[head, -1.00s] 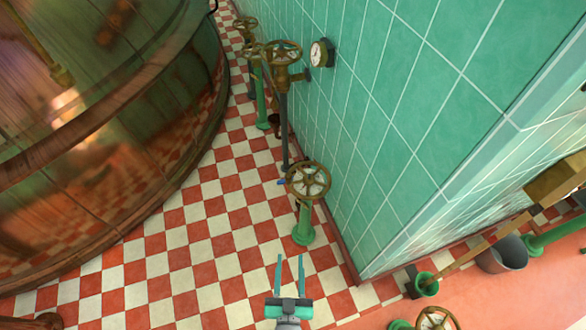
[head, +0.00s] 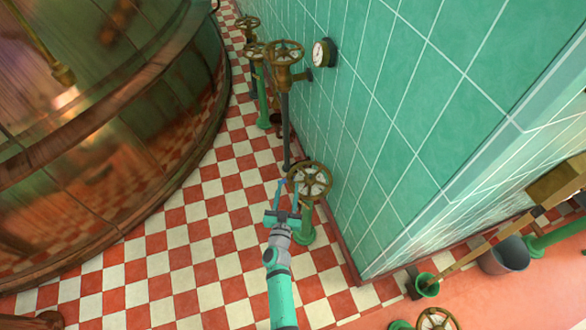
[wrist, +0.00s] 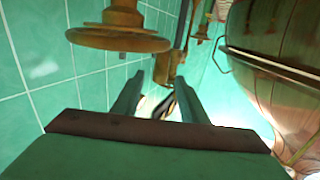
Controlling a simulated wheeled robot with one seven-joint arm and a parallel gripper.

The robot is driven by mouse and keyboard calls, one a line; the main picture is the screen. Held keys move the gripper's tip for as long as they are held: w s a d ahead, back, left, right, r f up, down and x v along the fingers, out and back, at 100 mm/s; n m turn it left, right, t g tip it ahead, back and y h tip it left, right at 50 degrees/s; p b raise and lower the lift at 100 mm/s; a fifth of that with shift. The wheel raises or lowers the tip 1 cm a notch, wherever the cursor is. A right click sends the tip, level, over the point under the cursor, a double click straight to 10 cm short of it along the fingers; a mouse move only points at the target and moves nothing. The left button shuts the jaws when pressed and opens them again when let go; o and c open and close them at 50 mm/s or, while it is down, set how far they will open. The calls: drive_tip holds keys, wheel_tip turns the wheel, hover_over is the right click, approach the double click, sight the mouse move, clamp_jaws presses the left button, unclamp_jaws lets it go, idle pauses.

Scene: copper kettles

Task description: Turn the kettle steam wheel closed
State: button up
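Several brass handwheels are in the head view, and I cannot tell by label which is the kettle steam wheel. Another handwheel (head: 285,53) sits higher on a dark pipe along the wall. My gripper (head: 289,186) is open and empty, just left of the nearest handwheel. In the wrist view my gripper (wrist: 158,80) shows its two fingers apart with nothing between them. A brass wheel (wrist: 118,38) appears edge-on at upper left there, apart from the fingers.
A large copper kettle (head: 95,150) fills the left side. The green tiled wall (head: 400,130) stands close on the right, with a gauge (head: 323,52). Checkered floor (head: 190,250) is free between them.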

drive_tip(key=w, duration=0.3)
drive_tip(key=w+d, duration=0.1)
drive_tip(key=w, duration=0.5)
drive_tip(key=shift+w+d, duration=0.15)
drive_tip(key=shift+w, duration=0.1)
clamp_jaws()
